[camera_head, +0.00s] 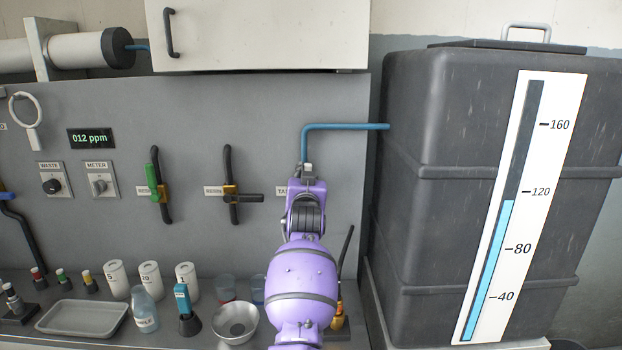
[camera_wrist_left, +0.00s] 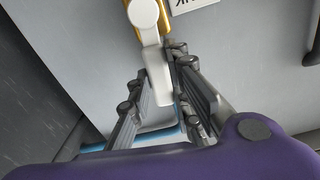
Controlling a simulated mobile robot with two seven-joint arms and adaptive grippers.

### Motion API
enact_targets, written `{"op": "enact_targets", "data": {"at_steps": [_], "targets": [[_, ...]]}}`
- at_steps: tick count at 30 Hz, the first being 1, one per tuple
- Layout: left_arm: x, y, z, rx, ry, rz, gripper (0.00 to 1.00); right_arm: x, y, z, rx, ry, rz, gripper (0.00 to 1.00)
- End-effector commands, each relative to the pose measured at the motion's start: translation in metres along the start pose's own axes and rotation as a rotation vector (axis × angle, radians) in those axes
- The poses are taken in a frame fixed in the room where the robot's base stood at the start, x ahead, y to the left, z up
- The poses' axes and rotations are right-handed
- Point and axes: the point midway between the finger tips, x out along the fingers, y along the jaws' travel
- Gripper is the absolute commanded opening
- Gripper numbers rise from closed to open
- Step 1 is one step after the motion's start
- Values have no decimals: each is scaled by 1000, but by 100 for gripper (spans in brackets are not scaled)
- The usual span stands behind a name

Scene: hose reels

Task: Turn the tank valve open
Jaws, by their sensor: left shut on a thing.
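The tank valve shows best in the left wrist view: a brass-coloured body (camera_wrist_left: 159,7) with a white lever (camera_wrist_left: 157,72) against the grey panel. My left gripper (camera_wrist_left: 163,85) has its dark fingers on both sides of the lever and is shut on it. In the head view my purple left gripper (camera_head: 306,190) covers most of the valve. Only a small pale tip (camera_head: 308,167) shows above it, below the blue pipe (camera_head: 345,127). The valve's label (camera_head: 281,191) is partly hidden. The dark tank (camera_head: 450,130) stands to the right. My right gripper is not in view.
Left of the tank valve are a black-levered valve (camera_head: 247,198) and a green-levered valve (camera_head: 155,185). A metal bowl (camera_head: 236,325), a bottle (camera_head: 144,310) and white containers stand on the bench below. A white cabinet (camera_head: 265,38) overhangs the panel.

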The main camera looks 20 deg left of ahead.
Motion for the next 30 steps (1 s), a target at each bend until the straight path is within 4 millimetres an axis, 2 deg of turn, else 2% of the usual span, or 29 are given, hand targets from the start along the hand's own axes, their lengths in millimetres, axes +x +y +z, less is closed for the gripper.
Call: {"op": "enact_targets", "data": {"at_steps": [9,24,25,29,30], "targets": [[0,-7,0,-106,0,0,0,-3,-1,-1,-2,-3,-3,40],[0,-8,1,-125,0,0,0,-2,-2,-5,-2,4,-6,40],[0,-8,1,-125,0,0,21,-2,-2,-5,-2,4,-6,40],[0,-8,1,-123,0,0,38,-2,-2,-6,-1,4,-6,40],[0,-8,1,-122,0,0,38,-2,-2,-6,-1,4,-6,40]]}}
